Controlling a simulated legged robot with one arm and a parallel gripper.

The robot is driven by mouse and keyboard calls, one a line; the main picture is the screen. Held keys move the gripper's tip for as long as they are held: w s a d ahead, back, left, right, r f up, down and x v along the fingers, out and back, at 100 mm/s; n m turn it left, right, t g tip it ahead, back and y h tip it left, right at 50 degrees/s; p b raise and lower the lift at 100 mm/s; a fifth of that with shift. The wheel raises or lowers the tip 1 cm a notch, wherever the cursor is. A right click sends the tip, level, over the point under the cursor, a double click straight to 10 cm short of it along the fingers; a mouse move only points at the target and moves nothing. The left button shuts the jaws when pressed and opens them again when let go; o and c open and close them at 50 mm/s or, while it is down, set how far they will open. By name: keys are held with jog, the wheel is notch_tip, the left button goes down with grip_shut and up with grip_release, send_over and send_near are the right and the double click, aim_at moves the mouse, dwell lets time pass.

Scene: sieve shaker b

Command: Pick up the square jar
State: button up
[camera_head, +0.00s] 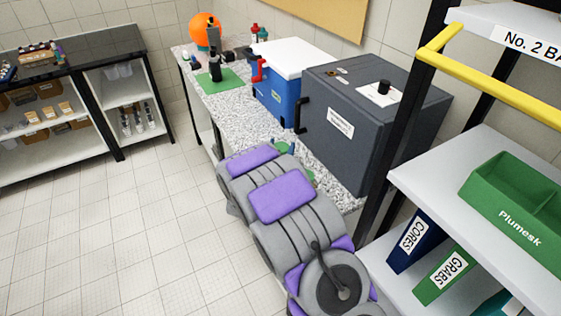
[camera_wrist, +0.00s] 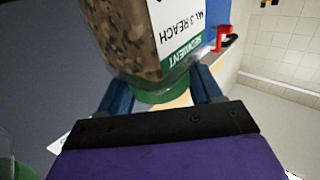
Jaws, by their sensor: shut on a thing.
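A clear jar (camera_wrist: 125,35) with brown, speckled, grainy contents fills the top of the wrist view. It has a green end (camera_wrist: 160,94) and a white label with text including "REACH" and "SEDIMENT". My gripper (camera_wrist: 160,88) has its two blue fingers on either side of the green end and is shut on the jar. The jar's far end is out of the wrist view. In the head view my arm hides most of the gripper and jar; only small green and blue bits show beyond it.
The speckled bench (camera_head: 228,108) carries a dark grey box (camera_head: 335,160) and a blue cooler (camera_head: 277,97) with a white lid close by. A green mat (camera_head: 222,84) lies farther back. A shelf rack (camera_head: 430,165) stands at right. The tiled floor (camera_head: 120,230) at left is clear.

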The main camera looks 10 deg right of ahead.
grip_shut()
jog(key=shift+r, duration=0.55)
jog(key=r, duration=0.1)
jog(key=r+p, duration=0.1)
jog(key=r, duration=0.1)
jog(key=shift+s+a+p, duration=0.3)
jog(key=shift+s+p, duration=0.05)
jog(key=shift+p, duration=0.05)
jog(key=r+p+v, duration=0.1)
jog(key=p+v, duration=0.2)
jog(key=v, duration=1.2)
jog(key=w+d+r+y, duration=0.1)
jog(key=d+r, duration=0.1)
jog(key=r, duration=0.2)
jog(key=w+d+r+n+y, duration=0.1)
jog(key=w+d+r, duration=0.1)
jog(key=r, duration=0.3)
jog(key=w+d+r+n+t+y, duration=0.1)
jog(key=w+d+r, duration=0.1)
jog(key=d+r, duration=0.1)
jog(key=shift+r, duration=0.8)
